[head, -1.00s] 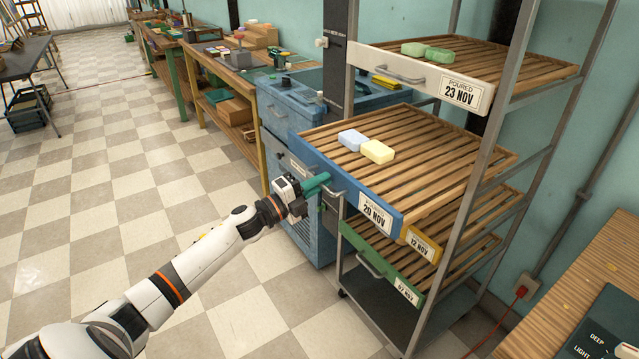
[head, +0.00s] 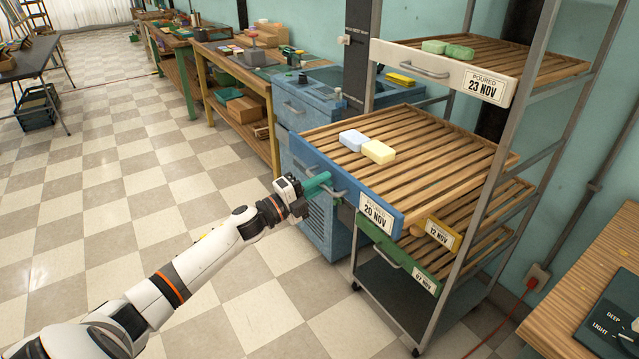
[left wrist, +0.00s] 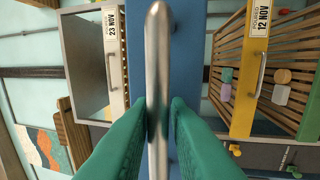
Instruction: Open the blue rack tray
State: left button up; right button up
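The blue rack tray (head: 385,185), labelled 20 NOV, sticks out well past the front of the metal rack. A pale blue soap bar (head: 352,140) and a yellow one (head: 378,152) lie on its wooden slats. My left gripper (head: 326,182) is at the metal handle on the tray's blue front. In the left wrist view the green fingers (left wrist: 158,118) close around the handle bar (left wrist: 158,60), one on each side. The blue front (left wrist: 188,60) is right behind it. My right gripper is not in view.
On the rack, a white tray (head: 440,72) with green soap is above; a yellow tray (head: 443,233) and a green tray (head: 398,257) are below. A blue cabinet (head: 310,100) stands behind the tray's left side. The tiled floor (head: 110,190) at left is open.

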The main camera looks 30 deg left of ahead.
pick_arm(q)
jog(key=b+v, duration=0.1)
jog(key=v, duration=1.1)
dwell(0.5)
